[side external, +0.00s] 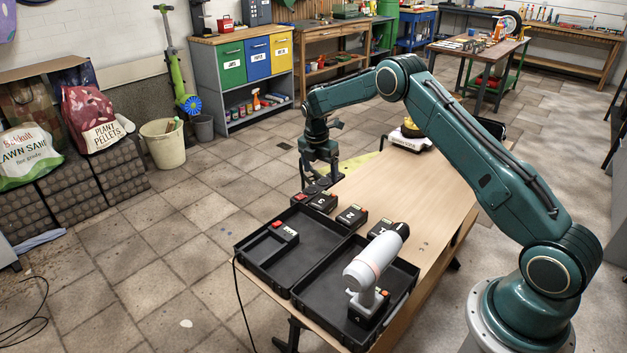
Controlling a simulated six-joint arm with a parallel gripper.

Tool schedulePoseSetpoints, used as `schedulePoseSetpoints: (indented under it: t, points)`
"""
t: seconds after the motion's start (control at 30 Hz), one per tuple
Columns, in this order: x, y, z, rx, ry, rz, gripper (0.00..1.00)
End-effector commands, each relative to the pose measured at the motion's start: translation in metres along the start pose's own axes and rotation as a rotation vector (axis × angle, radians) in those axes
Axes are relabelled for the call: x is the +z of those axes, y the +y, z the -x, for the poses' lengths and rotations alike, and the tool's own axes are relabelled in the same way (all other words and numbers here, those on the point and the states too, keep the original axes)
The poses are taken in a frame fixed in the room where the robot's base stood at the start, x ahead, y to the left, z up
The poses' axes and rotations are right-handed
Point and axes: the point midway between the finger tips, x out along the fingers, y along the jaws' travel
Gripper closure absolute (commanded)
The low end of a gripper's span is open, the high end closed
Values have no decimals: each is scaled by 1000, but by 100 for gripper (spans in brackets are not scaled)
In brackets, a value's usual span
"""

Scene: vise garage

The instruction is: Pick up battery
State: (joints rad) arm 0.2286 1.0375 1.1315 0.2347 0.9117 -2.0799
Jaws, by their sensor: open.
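Several black batteries with red parts stand in a row on the wooden table, behind the open case. One has a "2" (351,216), one a "3" (322,203), and one (380,229) is partly hidden by the drill. Another small black and red piece (299,197) is at the row's left end. My gripper (319,179) points down, open, just behind the left end of the row. It appears empty; whether it touches anything is unclear. A black block with a red part and a label (285,231) sits in the case's left half.
The open black case (262,272) lies at the table's near end. A white and black drill (372,262) stands upright in its right half. A yellow and black item on a white base (409,137) stands at the far end. The table's middle (412,190) is clear.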

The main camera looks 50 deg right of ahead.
Motion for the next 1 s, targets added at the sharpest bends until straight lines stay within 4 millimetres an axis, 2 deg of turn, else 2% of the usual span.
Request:
schedulePoseSetpoints:
  t: [0.17, 0.6, 0.77, 1.0]
  points:
    - [0, 0, -13, -2, 1, -1, 20]
    - [0, 0, -74, -2, 1, -2, 20]
    - [0, 0, -84, 0, 0, -2, 20]
    - [0, 0, -85, 0, 0, -2, 20]
